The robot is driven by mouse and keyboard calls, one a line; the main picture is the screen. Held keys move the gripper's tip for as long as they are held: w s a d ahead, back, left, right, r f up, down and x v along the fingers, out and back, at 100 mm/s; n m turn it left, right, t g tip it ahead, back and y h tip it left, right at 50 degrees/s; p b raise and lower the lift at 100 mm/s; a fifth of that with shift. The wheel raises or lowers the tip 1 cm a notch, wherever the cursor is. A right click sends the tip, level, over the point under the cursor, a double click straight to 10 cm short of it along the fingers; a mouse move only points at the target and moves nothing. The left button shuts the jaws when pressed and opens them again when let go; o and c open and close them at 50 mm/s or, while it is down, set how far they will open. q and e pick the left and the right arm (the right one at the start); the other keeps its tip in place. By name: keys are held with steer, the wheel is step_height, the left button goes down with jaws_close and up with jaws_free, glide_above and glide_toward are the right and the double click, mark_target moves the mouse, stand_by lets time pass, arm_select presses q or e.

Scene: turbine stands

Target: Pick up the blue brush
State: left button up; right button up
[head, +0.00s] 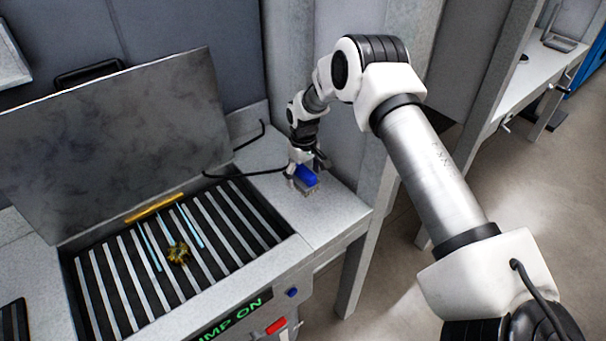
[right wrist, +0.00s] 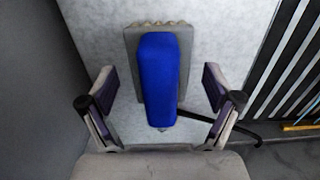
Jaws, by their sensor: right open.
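The blue brush (head: 306,175) lies on the grey worktop to the right of the slatted basin in the head view. In the right wrist view the brush (right wrist: 159,80) shows a blue handle over a grey base, in the middle of the picture. My right gripper (head: 306,170) is right over the brush. In the right wrist view the right gripper (right wrist: 161,90) is open, one finger on each side of the blue handle, with gaps on both sides. My left gripper is in neither view.
The slatted basin (head: 95,290) holds a small brass-coloured part (head: 179,253). A raised grey lid (head: 110,140) stands behind it. A black hose (head: 245,174) runs across the worktop close to the brush. A grey wall panel rises behind the brush.

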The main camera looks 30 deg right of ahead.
steer(key=shift+w+f, duration=0.1)
steer(key=shift+f, duration=0.15)
steer(key=shift+r, duration=0.1)
steer(key=shift+c, duration=1.4)
steer(key=c, duration=1.1)
steer(key=shift+s, duration=0.2)
steer(key=shift+r, duration=0.15)
